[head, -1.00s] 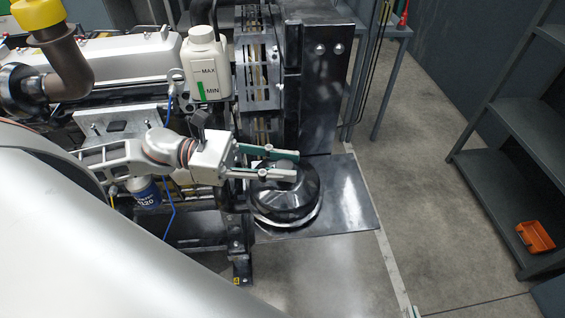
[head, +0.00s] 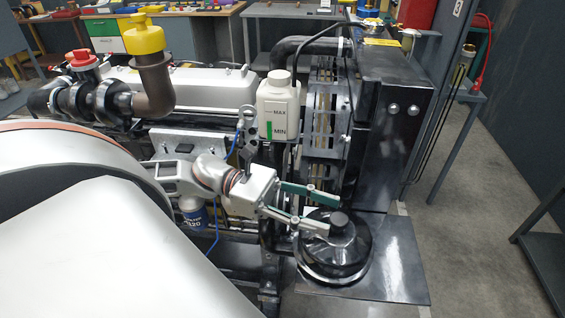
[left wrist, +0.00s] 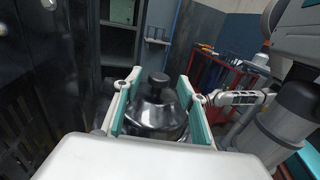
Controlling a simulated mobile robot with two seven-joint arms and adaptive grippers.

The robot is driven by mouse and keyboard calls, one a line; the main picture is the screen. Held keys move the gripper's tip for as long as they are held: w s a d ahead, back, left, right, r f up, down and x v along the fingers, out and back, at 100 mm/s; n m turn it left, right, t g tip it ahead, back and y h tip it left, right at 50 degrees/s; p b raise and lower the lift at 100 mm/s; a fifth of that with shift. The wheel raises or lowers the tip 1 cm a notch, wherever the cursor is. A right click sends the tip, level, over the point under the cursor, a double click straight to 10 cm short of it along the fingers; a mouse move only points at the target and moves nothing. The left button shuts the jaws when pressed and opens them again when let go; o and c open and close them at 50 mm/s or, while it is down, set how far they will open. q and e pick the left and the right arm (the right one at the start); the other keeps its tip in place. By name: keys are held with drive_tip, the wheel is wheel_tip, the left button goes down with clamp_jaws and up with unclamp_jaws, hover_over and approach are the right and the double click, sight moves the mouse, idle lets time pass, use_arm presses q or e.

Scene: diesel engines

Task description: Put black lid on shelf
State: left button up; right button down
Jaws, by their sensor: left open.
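The black lid (head: 338,248) is a glossy round dome with a knob on top. It sits on a black plate in front of the engine's radiator end. My left gripper (head: 332,217) is open, its green-padded fingers reaching over the lid from the left, close to the knob. In the left wrist view the lid (left wrist: 158,112) and its knob show between the two open fingers; contact cannot be told. The grey shelf (head: 545,243) is cut off at the right edge. My right gripper (left wrist: 235,98) seems to show at the right of the left wrist view; its opening is unclear.
The engine (head: 180,90) with a white fluid bottle (head: 278,108) stands behind and left of the lid. The black plate (head: 400,270) has bare room to the right. Clear floor (head: 470,190) lies between engine and shelf.

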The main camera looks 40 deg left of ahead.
use_arm(q)
drive_tip(key=v, duration=0.8)
drive_tip(key=w+a+f+n+t+y, duration=0.25)
drive_tip(key=f+n+t+y, duration=0.5)
drive_tip(key=n, duration=0.75)
drive_tip(key=w+a+f+n+t+y, duration=0.1)
drive_tip(key=w+f+n+t+y, duration=0.25)
drive_tip(key=f+n, duration=0.9)
drive_tip(key=s+d+f+n+g+y, duration=0.1)
drive_tip(key=s+d+f+n+g, duration=0.2)
drive_tip(key=d+f+n, duration=0.3)
drive_tip(key=s+d+f+n+g+y, duration=0.2)
drive_tip(key=d+f+n, duration=0.5)
drive_tip(key=n, duration=0.5)
drive_tip(key=shift+s+f+g, duration=0.5)
drive_tip(key=shift+s+f, duration=0.1)
drive_tip(key=shift+f, duration=0.2)
